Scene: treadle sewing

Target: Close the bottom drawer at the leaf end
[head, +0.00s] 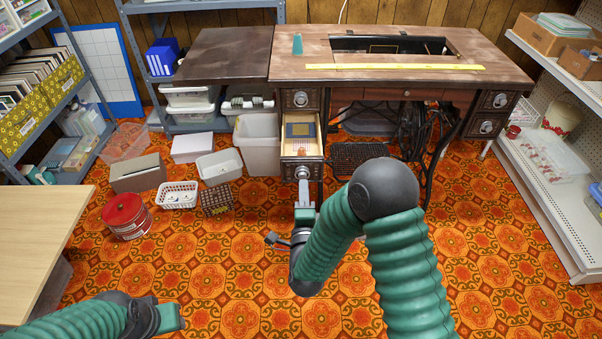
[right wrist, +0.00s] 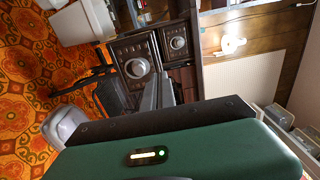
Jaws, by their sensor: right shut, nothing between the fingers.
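The sewing table's bottom drawer (head: 302,148) at the leaf end, on the left, is pulled out toward me. Its dark carved front (head: 287,169) has a round ring pull, and a blue-grey flat item and small things lie inside. In the right wrist view its front (right wrist: 120,50) fills the middle, turned sideways. My right gripper (head: 303,188) is shut and empty, its fingertips just in front of that drawer front. Its fingers (right wrist: 158,92) point at the front; I cannot tell whether they touch. My left gripper (head: 174,318) is low at the left, far from the drawer; its jaws are unclear.
The top drawer (head: 300,98) above is flush. The dark leaf (head: 222,55) extends left. A white bin (head: 256,145) stands left of the drawer, with baskets and a red tin (head: 125,215) farther left. The treadle (head: 358,156) is to the right. The patterned floor in front is clear.

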